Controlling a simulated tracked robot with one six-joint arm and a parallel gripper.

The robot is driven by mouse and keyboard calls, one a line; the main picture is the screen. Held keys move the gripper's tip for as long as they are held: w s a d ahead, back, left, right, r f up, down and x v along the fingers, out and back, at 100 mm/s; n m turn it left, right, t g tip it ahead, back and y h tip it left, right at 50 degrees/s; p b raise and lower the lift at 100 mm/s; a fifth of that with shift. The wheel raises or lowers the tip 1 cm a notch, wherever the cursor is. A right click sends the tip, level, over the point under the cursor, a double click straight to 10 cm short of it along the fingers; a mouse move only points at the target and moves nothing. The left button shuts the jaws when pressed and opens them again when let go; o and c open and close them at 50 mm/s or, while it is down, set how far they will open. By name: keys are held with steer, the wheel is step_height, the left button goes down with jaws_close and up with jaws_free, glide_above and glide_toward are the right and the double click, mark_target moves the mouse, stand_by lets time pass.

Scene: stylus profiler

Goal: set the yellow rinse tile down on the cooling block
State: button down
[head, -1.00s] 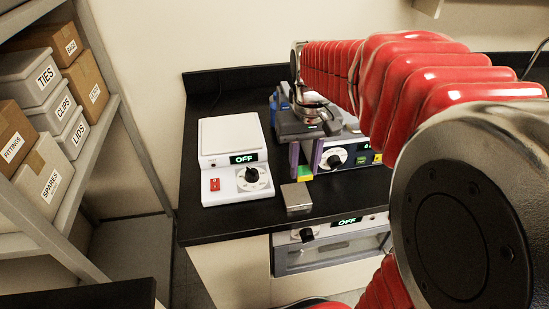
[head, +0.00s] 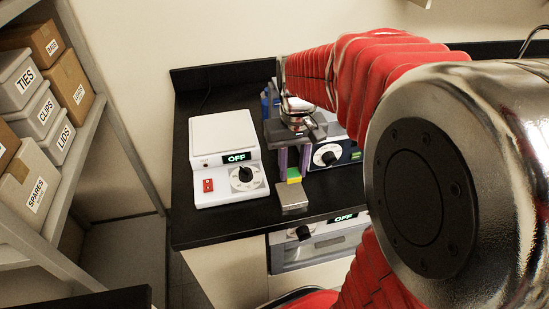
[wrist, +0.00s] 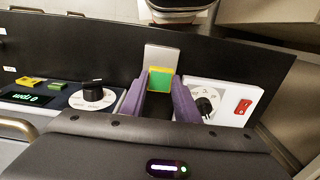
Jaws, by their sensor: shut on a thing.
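The yellow rinse tile (head: 294,176) has a green patch on its face. It also shows in the wrist view (wrist: 160,78), between the tips of my purple fingers. My gripper (head: 294,168) is shut on it and points down. The cooling block appears to be the small grey metal block (head: 292,199) at the bench's front edge. In the wrist view the block (wrist: 162,56) shows just beyond the tile. The tile is at the block's far edge in the head view; I cannot tell whether they touch.
A white hotplate-like unit (head: 224,160) reading OFF stands left of my gripper. A dark blue-fronted unit with a knob (head: 328,156) stands close on the right. The black bench top (head: 225,227) is clear in front. Shelves with labelled boxes (head: 38,190) are at left.

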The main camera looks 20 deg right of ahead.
mark_target(291, 192)
steer(key=shift+f, duration=1.1)
steer(key=shift+f, duration=1.9)
steer(key=shift+f, duration=0.1)
steer(key=c, duration=1.4)
jaws_free()
steer(key=shift+o, duration=0.2)
step_height(291, 192, up, 12)
steer(key=shift+r, duration=0.15)
